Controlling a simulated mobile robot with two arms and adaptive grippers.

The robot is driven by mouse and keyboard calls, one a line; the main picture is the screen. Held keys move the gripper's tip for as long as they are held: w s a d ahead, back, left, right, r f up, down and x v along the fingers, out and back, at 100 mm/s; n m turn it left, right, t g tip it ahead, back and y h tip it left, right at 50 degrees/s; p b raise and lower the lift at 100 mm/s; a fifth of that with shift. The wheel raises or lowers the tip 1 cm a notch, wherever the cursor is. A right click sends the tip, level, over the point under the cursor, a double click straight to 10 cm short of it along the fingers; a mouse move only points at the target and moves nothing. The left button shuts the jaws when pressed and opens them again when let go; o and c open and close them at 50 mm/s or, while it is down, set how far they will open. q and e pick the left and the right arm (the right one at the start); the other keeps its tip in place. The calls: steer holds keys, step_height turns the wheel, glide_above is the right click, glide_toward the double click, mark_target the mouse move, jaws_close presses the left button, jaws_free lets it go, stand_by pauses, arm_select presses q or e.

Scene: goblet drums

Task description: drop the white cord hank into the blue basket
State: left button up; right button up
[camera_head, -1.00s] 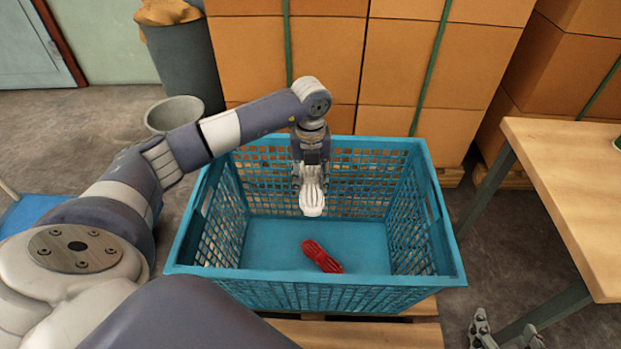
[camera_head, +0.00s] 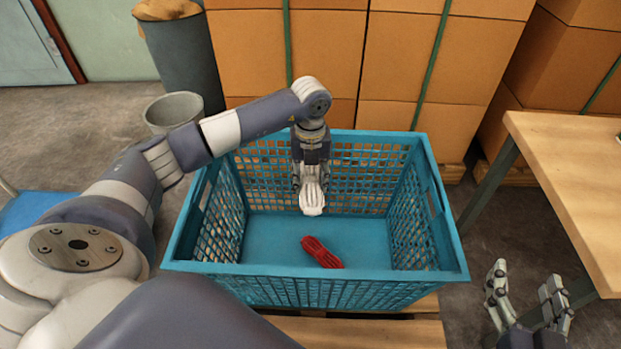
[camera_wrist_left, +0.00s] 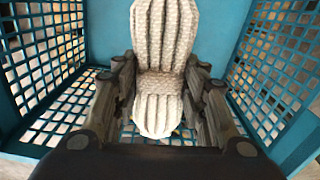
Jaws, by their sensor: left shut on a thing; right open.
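The white cord hank (camera_head: 312,199) hangs in my left gripper (camera_head: 311,180), which points down inside the blue basket's opening, toward its back half. In the left wrist view the white cord hank (camera_wrist_left: 160,60) sits between the two fingers of my left gripper (camera_wrist_left: 160,92), which are shut on it. The blue basket (camera_head: 315,278) stands open on a wooden pallet, with perforated walls. My right gripper (camera_head: 527,292) is open and empty at the lower right, outside the basket.
A red cord hank (camera_head: 321,252) lies on the basket floor, in front of the white one. A wooden table (camera_head: 575,190) stands at the right. Stacked cardboard boxes (camera_head: 410,65) stand behind the basket. A grey bucket (camera_head: 172,110) is at the back left.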

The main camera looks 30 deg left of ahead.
mark_target(310, 179)
arm_select(q)
steer(key=o, duration=1.2)
steer(key=shift+c, duration=0.2)
step_height(310, 179, up, 12)
